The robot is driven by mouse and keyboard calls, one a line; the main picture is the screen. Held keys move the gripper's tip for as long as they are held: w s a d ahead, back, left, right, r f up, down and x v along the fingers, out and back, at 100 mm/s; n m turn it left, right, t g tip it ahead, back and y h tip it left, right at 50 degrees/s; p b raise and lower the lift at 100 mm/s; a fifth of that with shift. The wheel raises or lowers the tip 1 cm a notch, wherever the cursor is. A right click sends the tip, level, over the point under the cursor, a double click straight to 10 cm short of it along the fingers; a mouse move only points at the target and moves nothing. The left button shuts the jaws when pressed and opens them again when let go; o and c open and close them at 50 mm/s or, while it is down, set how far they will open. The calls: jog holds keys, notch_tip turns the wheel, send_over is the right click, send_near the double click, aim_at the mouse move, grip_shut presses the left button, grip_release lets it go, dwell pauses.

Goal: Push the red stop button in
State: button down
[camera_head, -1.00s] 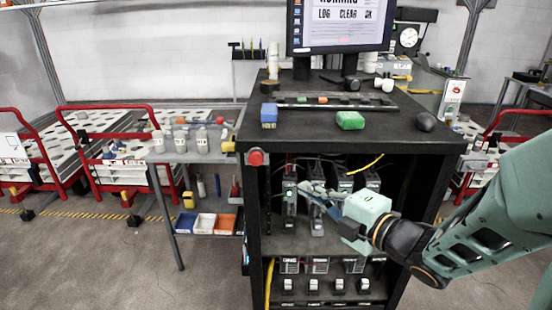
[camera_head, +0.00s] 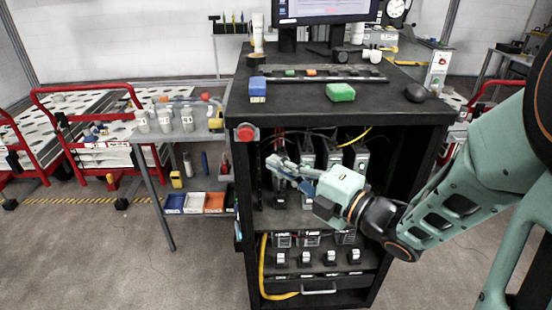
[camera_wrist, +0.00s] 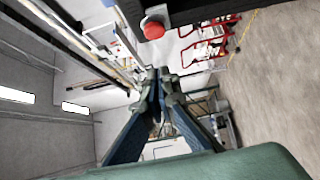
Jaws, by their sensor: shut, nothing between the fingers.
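The red stop button (camera_head: 246,133) sits on the front left edge of the black cabinet (camera_head: 330,114), just under its top. It also shows in the wrist view as a round red button (camera_wrist: 153,29), above the fingertips in the picture. My gripper (camera_head: 271,162) is in front of the cabinet's open upper shelf, to the right of and lower than the button. Its fingers (camera_wrist: 162,80) are shut, with nothing between them, and a gap separates them from the button.
A blue block (camera_head: 257,85), a green block (camera_head: 341,92) and a dark mouse-like object (camera_head: 415,92) lie on the cabinet top, below a monitor (camera_head: 325,10). A grey side table (camera_head: 172,134) with bottles stands to the left. Red-framed carts (camera_head: 88,95) stand further left.

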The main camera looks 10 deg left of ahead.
aim_at(242, 136)
jog(key=w+a+p, duration=0.1)
jog(key=w+a, duration=0.6)
jog(key=w, duration=0.1)
jog(key=shift+a+p, duration=0.25)
jog(key=shift+p, duration=0.05)
